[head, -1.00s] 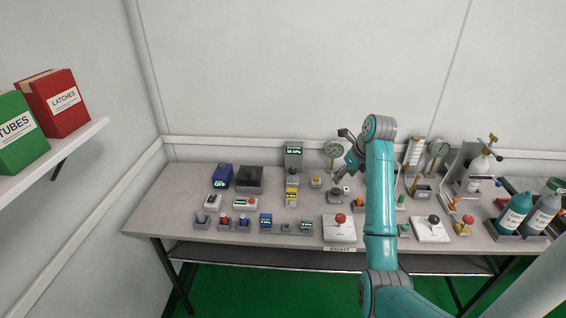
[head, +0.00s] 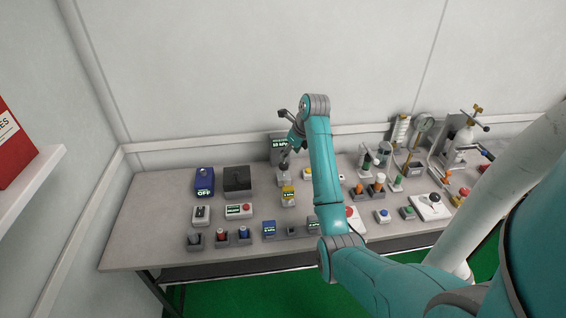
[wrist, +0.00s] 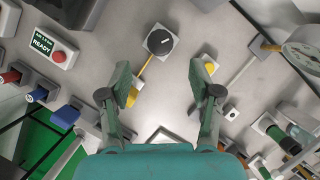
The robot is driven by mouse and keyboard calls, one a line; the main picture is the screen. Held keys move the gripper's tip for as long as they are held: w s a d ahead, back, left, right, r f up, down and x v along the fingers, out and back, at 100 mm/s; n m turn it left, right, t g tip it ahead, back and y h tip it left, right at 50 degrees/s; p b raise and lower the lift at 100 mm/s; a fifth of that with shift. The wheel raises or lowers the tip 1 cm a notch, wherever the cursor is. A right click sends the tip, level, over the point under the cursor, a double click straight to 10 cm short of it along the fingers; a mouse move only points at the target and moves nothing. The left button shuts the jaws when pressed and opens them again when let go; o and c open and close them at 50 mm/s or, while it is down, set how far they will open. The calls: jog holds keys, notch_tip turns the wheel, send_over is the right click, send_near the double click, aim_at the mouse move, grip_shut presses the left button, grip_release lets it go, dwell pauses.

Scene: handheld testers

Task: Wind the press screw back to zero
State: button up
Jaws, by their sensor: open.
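My gripper (wrist: 160,85) is open and empty, with its two fingers spread wide in the wrist view. Just past the fingertips there, between their lines, a round black knob (wrist: 160,41) with a white mark sits on a light grey block; I take it for the press screw. The knob is apart from both fingers. A thin yellow line runs from the block toward a yellow part near the left finger. In the head view my gripper (head: 285,160) hangs in front of a grey kPa display unit (head: 279,148). The arm hides part of the bench, and the knob is unclear there.
A bare strip lies along the bench's left end.

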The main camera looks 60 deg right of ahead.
aim_at(284, 165)
jog(key=x, duration=0.6)
jog(key=shift+w+f, duration=0.2)
jog(key=shift+f, duration=0.2)
jog(key=c, duration=1.1)
